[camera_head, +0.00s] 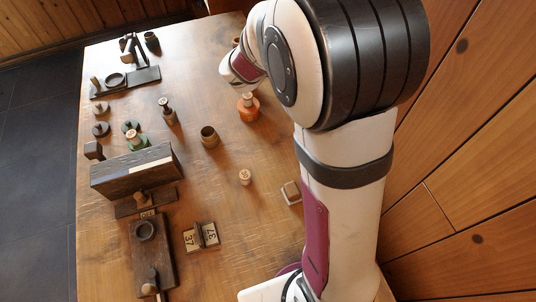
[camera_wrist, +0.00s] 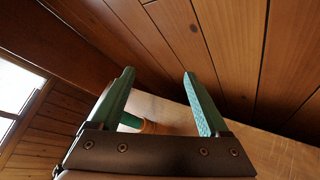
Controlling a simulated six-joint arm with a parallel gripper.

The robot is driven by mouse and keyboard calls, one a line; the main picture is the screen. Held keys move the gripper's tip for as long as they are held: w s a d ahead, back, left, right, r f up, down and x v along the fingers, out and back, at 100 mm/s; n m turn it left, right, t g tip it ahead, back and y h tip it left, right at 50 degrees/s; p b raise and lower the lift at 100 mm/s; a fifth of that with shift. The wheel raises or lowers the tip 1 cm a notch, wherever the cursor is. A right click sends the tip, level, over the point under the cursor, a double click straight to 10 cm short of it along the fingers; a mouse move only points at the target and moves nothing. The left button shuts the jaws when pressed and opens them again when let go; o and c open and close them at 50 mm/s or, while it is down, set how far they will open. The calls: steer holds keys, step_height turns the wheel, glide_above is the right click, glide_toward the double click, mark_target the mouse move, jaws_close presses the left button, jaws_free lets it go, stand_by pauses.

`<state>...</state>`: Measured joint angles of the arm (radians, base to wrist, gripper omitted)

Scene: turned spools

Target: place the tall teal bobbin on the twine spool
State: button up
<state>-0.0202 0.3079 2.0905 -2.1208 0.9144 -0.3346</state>
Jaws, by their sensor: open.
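My gripper (camera_wrist: 158,73) is open in the wrist view, its two green fingers spread apart and nothing held between them. A teal piece with an orange-brown part (camera_wrist: 150,127) shows low between the fingers, partly hidden; I cannot tell whether it is the tall teal bobbin. In the head view my arm hides the gripper's fingertips. A green spool-like piece (camera_head: 138,143) with a pale top stands behind the dark wooden block. I cannot tell which piece is the twine spool; a brown hollow-topped cylinder (camera_head: 209,138) stands mid-table.
An orange spool with a wooden top (camera_head: 248,109) stands near my arm. A dark bottle-shaped piece (camera_head: 167,112) and a small pale peg (camera_head: 245,177) stand on the table (camera_head: 215,215). A long dark block (camera_head: 135,172) and dark stands line the left side.

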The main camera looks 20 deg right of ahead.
steer(key=s+f+m+g+y, duration=0.15)
steer(key=s+m+g, duration=0.65)
steer(key=s+m, duration=1)
steer(key=s+a+f+m+g+y, duration=0.1)
steer(key=s+a+f+m+y, duration=0.2)
steer(key=s+a, duration=1.4)
steer(key=m+y, duration=0.3)
steer(key=y, duration=0.4)
steer(key=shift+a+f+m+g, duration=0.15)
steer(key=shift+a+m+g, duration=0.2)
steer(key=shift+m+g, duration=0.05)
